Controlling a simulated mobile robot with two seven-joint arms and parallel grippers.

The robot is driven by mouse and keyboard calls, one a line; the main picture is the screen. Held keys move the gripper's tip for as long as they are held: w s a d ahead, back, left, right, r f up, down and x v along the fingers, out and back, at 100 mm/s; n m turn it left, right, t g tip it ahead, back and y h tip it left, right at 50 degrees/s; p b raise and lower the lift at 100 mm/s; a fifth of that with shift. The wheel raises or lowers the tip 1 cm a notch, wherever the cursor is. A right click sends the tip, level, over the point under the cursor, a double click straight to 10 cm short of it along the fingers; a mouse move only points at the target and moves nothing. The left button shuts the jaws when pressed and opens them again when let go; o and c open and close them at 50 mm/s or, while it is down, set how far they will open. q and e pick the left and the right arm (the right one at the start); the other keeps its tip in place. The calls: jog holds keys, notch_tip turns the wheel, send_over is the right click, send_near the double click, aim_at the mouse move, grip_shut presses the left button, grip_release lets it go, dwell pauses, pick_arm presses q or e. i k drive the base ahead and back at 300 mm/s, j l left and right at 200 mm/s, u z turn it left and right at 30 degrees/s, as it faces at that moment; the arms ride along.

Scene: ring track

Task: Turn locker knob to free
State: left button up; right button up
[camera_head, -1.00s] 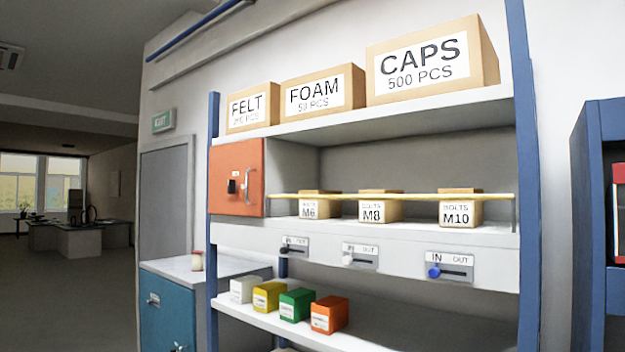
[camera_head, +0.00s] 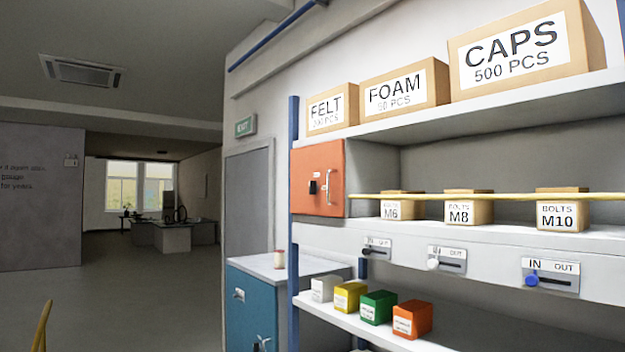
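An orange locker (camera_head: 317,160) sits at the left end of the middle shelf, its front shut. A small black knob (camera_head: 312,187) is on its front, left of a pale vertical handle (camera_head: 329,187). A small light label shows above the knob, too small to read. I cannot tell which setting the knob points to. Neither of my grippers is in view, and nothing touches the locker.
A yellow bar (camera_head: 430,196) runs before the bolt boxes (camera_head: 472,212). IN/OUT sliders (camera_head: 550,277) line the shelf edge. A teal cabinet (camera_head: 252,308) stands at lower left of the shelving. Open floor (camera_head: 130,290) lies left, with a yellow curved object (camera_head: 41,327).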

aim_at(314, 186)
jog(key=i+l+u, duration=0.1)
jog(key=i+u, duration=0.25)
jog(key=i, duration=0.15)
jog(key=i+l+u, duration=0.2)
jog(key=i+u, duration=0.2)
jog(key=i, duration=0.05)
